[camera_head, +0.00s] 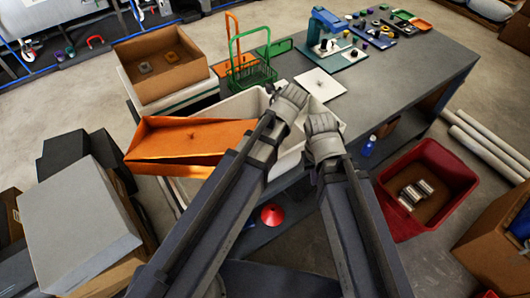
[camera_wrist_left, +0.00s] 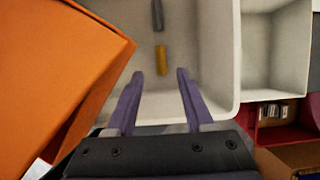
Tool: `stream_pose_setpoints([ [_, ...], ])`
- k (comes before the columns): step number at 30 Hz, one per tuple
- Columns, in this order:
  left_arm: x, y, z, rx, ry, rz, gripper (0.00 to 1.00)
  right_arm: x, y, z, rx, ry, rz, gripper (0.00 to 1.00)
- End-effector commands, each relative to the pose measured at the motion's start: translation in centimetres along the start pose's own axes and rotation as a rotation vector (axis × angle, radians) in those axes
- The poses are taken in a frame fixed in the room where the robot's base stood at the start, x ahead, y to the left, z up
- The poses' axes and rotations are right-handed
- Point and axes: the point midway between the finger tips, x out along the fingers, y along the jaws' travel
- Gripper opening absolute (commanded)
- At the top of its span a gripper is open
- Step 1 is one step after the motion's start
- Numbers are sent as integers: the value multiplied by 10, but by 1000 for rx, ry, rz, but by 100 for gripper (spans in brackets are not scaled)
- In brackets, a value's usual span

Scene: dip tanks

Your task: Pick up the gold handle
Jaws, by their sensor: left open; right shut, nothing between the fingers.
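The gold handle (camera_wrist_left: 162,60) is a short gold bar lying on the floor of a white bin (camera_wrist_left: 211,103). A grey bar (camera_wrist_left: 157,15) lies just beyond it, in line. My left gripper (camera_wrist_left: 160,74) is open, its two purple fingers on either side of the near end of the gold handle as seen from above; I cannot tell the height gap. In the head view, my left wrist covers part of the white bin (camera_head: 243,105) and the gold handle is hidden. My right gripper (camera_head: 322,128) is shut and empty beside my left one; its fingertips are hard to see.
An orange box (camera_head: 190,137) stands close at the left of the white bin and looms at left in the wrist view (camera_wrist_left: 55,75). A green wire basket (camera_head: 252,75) and a white plate (camera_head: 319,84) are behind. A red bin (camera_head: 432,157) stands at right.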

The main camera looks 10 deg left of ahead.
Motion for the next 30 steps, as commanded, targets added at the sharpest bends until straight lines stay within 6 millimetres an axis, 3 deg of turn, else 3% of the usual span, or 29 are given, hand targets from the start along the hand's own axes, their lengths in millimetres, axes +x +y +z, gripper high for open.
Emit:
stream_pose_setpoints([
  [15, 30, 0, -12, 0, 0, 0, 52, 32, -3, -2, -2, 0, 0, 0],
  [30, 90, 0, -38, 0, 0, 0, 52, 97, -9, -6, -5, 0, 1, 0],
])
